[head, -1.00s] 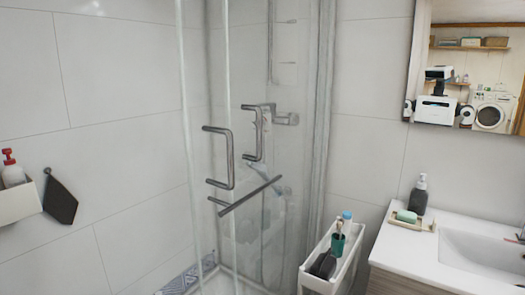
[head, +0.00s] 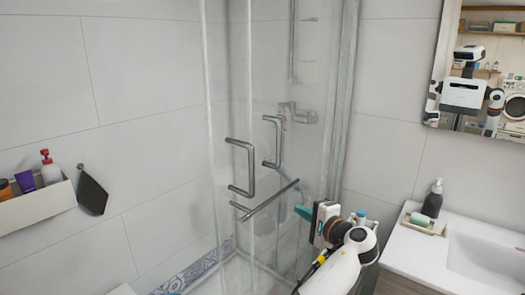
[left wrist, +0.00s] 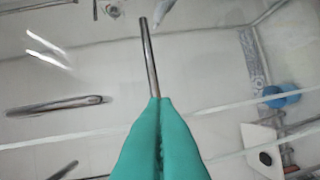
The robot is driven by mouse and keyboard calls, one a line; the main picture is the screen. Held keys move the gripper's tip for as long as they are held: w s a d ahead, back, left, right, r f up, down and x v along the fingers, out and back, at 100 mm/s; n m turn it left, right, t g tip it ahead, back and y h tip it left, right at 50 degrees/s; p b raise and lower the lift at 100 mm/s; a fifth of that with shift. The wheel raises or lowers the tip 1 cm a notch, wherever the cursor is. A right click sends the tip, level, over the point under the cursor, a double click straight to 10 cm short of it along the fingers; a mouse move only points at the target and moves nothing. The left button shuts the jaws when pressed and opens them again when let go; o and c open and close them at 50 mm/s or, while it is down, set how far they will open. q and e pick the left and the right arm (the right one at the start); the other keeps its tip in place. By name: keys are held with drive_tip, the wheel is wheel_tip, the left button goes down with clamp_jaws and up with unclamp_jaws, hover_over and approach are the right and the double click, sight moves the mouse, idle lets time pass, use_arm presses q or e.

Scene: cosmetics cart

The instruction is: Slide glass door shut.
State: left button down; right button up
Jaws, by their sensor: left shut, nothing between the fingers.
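The glass shower door (head: 219,110) stands in the middle of the head view, with a metal handle (head: 251,170) on it. A second handle (head: 279,140) is just right of it, and a slanted metal bar (head: 265,203) is below. In the left wrist view the fingers (left wrist: 160,110) point at a metal bar (left wrist: 149,60), with a handle (left wrist: 55,106) to the left. I cannot tell whether they touch the glass. My right gripper is not in view.
A sink counter (head: 411,245) with a dark soap bottle (head: 433,199) and a soap tray (head: 424,224) is on the right. A wall shelf (head: 35,207) with bottles is at the left. My left arm mostly hides the white cart.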

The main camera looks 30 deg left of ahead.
use_arm(q)
drive_tip(key=s+r+n+g+y+p, duration=0.1)
drive_tip(key=s+r+n+g+y, duration=0.2)
drive_tip(key=r, duration=1.1)
drive_tip(key=s+a+p, duration=0.2)
drive_tip(key=a+p, duration=0.5)
drive_tip(key=a, duration=0.2)
drive_tip(key=shift+s+a+n+h, duration=0.15)
drive_tip(key=shift+s+n+h, duration=0.15)
drive_tip(key=shift+s+n, duration=0.1)
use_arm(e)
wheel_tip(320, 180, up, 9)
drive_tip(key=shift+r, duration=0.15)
use_arm(q)
drive_tip(key=shift+w, duration=0.1)
